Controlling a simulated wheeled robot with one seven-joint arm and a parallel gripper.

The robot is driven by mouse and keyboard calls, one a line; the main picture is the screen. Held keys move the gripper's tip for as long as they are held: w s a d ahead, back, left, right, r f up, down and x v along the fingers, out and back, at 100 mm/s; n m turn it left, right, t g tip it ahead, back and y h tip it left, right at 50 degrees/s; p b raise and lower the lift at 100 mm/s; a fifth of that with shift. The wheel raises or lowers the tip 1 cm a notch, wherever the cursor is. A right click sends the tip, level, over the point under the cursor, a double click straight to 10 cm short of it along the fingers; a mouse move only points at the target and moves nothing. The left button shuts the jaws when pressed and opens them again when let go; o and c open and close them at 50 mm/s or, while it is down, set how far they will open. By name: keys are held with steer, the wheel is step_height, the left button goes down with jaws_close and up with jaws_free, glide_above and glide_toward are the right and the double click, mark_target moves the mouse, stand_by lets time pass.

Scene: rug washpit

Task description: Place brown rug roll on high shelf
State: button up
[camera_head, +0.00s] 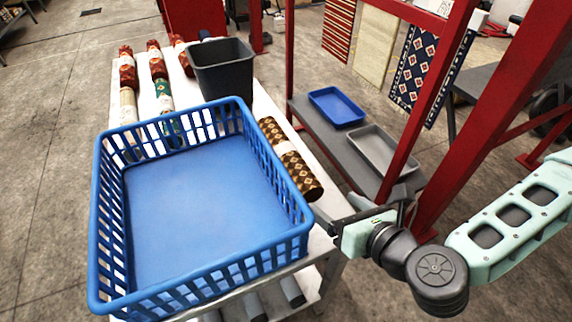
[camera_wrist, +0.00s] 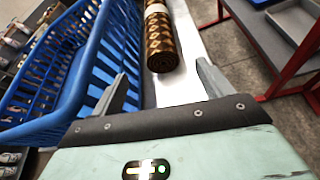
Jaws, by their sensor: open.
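The brown rug roll (camera_head: 291,160) has a gold diamond pattern and a pale band. It lies on the white table top (camera_head: 322,241) along the right side of the blue basket, its near end toward my gripper. In the wrist view the brown rug roll (camera_wrist: 162,42) lies ahead of and between the jaws, apart from them. My gripper (camera_head: 338,214) is at the table's right edge, and in the wrist view it (camera_wrist: 160,88) is open and empty. The high shelf cannot be made out for certain; a red frame (camera_head: 408,140) stands to the right.
A blue crate (camera_head: 190,215) fills the near table, close to the left finger in the wrist view. A grey shelf (camera_head: 318,132) holds a blue tray (camera_head: 337,107) and grey tray (camera_head: 376,151). Red posts rise near my arm.

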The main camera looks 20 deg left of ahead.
mark_target(306, 182)
steer(key=p+x, duration=0.1)
steer(key=x, duration=1.1)
steer(key=shift+f, duration=0.1)
steer(key=c, duration=1.2)
steer(key=shift+c, duration=0.8)
